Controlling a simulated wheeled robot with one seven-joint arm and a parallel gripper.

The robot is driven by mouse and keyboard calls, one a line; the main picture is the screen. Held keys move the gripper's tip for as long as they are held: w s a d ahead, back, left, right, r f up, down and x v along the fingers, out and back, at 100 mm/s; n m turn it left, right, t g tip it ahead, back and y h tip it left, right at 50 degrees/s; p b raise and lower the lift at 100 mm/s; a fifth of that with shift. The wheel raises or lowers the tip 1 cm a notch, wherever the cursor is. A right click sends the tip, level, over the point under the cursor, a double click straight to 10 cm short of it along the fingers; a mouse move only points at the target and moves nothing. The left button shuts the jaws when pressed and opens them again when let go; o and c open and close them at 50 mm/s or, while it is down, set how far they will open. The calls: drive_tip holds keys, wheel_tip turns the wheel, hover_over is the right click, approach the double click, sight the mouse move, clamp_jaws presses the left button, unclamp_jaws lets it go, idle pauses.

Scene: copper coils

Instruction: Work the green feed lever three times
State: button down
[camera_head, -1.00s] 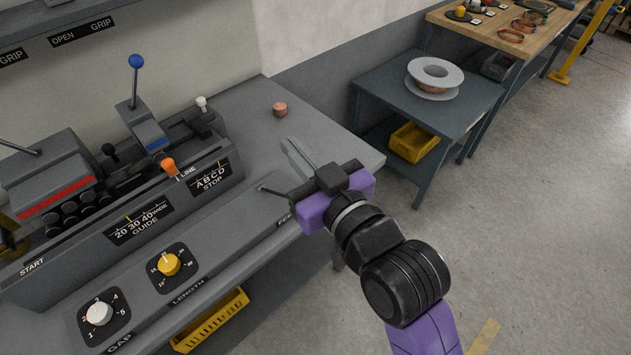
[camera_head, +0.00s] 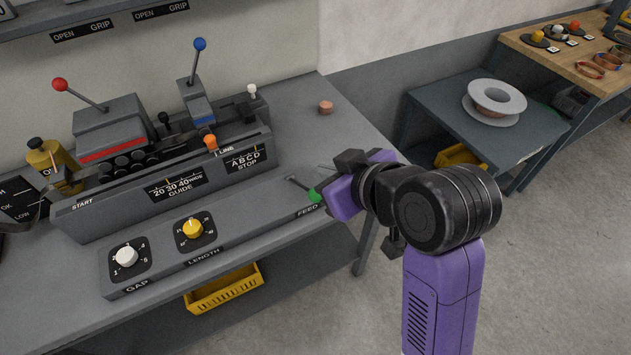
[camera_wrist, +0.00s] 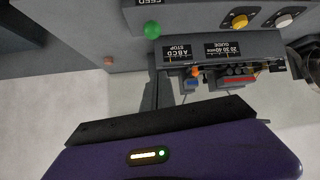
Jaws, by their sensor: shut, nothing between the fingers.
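The green feed lever knob (camera_head: 315,195) sits on a thin rod at the right end of the grey console, by the word FEED. The green knob also shows in the wrist view (camera_wrist: 152,30), near the top, beyond the dark front edge of my gripper. My gripper (camera_head: 343,190) is purple and black and is immediately right of the green knob in the head view. Its fingertips are hidden there, so I cannot tell whether it touches the knob. My gripper is shut and empty.
The console has a white GAP dial (camera_head: 126,257) and a yellow LENGTH dial (camera_head: 192,229). Behind them stand red (camera_head: 60,85), blue (camera_head: 200,44) and orange (camera_head: 210,142) lever knobs. A small copper piece (camera_head: 326,107) lies on the bench. Open floor lies at right.

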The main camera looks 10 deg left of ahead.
drive_tip(key=w+a+f, duration=0.1)
drive_tip(key=f, duration=0.1)
drive_tip(key=w+a+f+p, duration=0.1)
drive_tip(key=w+f, duration=0.1)
drive_tip(key=f, duration=0.1)
drive_tip(key=w+a+f+p, duration=0.1)
drive_tip(key=f, duration=0.1)
drive_tip(key=shift+w+a+f, duration=0.15)
drive_tip(key=shift+w, duration=0.15)
drive_tip(key=shift+s+d+f, duration=0.35)
drive_tip(key=shift+f, duration=0.1)
drive_tip(key=shift+f, duration=0.1)
